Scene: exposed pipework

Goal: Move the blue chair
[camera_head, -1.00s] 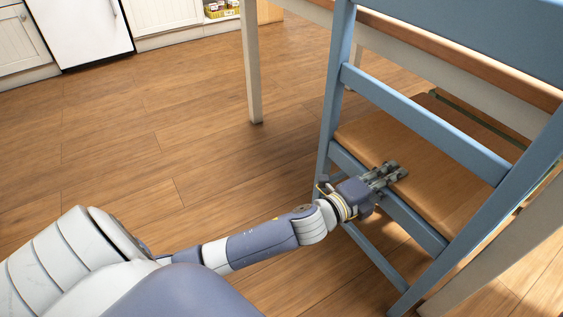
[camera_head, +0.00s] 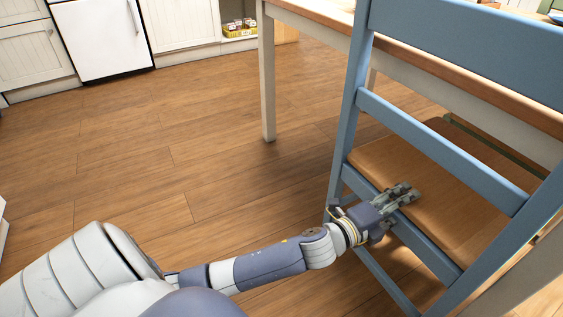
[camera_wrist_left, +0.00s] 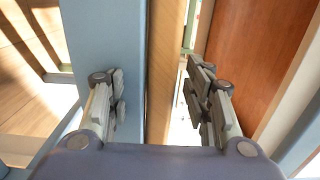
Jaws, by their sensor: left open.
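The blue chair (camera_head: 440,150) stands at the right, with its back towards me and a brown wooden seat (camera_head: 420,180). My left gripper (camera_head: 404,194) is open at the rear edge of the seat, below the lower back slat. In the left wrist view the open fingers (camera_wrist_left: 158,98) have a blue rail (camera_wrist_left: 105,45) and a strip of wood (camera_wrist_left: 165,60) between and beyond them. I cannot tell whether they touch the chair. My right gripper is not in view.
A table (camera_head: 325,14) with a wooden top and pale legs (camera_head: 267,85) stands just beyond the chair. The wooden floor (camera_head: 130,150) on the left is clear. White cabinets (camera_head: 185,25) and a white appliance (camera_head: 103,38) line the back.

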